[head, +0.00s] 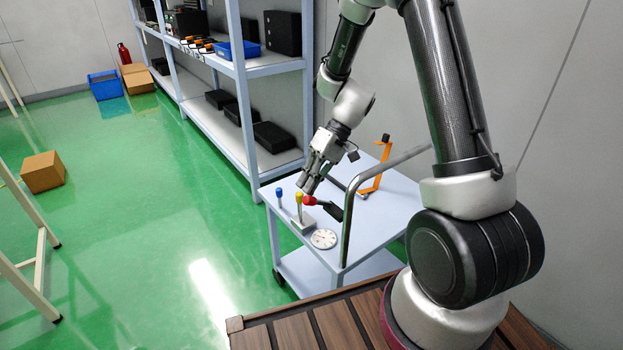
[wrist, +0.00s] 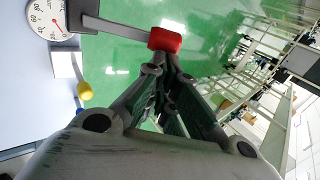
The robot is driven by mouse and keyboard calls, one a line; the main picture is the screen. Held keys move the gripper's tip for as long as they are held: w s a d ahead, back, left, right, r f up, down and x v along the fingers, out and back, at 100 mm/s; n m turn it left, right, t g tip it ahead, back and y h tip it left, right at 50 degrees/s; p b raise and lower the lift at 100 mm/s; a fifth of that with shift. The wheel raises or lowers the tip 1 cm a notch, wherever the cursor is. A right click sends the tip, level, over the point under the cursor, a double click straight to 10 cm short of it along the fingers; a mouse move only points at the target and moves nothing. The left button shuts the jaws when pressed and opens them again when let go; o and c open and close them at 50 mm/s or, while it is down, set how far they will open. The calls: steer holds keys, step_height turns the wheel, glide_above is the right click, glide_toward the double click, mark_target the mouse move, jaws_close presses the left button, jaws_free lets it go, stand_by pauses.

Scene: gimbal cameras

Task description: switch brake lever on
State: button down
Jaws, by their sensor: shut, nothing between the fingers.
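A lever with a red knob (head: 309,201) and a dark base (head: 333,211) is at the near part of a pale cart top. In the wrist view the red knob (wrist: 165,40) is at the end of a flat grey bar (wrist: 118,28). My gripper (head: 306,189) is shut and empty, pointing down just above the red knob. In the wrist view my fingertips (wrist: 153,68) lie right beside the knob; I cannot tell whether they touch it. No label shows which lever is the brake lever.
Beside it stand a yellow-knobbed lever (head: 299,197), a blue-knobbed lever (head: 279,192) and a round dial (head: 324,238). An orange-handled piece (head: 377,165) stands farther back on the cart (head: 395,205). A metal rail (head: 347,225) rises at the cart's near side. Shelving (head: 246,110) stands behind.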

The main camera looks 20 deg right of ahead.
steer(key=shift+a+f, duration=0.1)
steer(key=shift+a, duration=0.05)
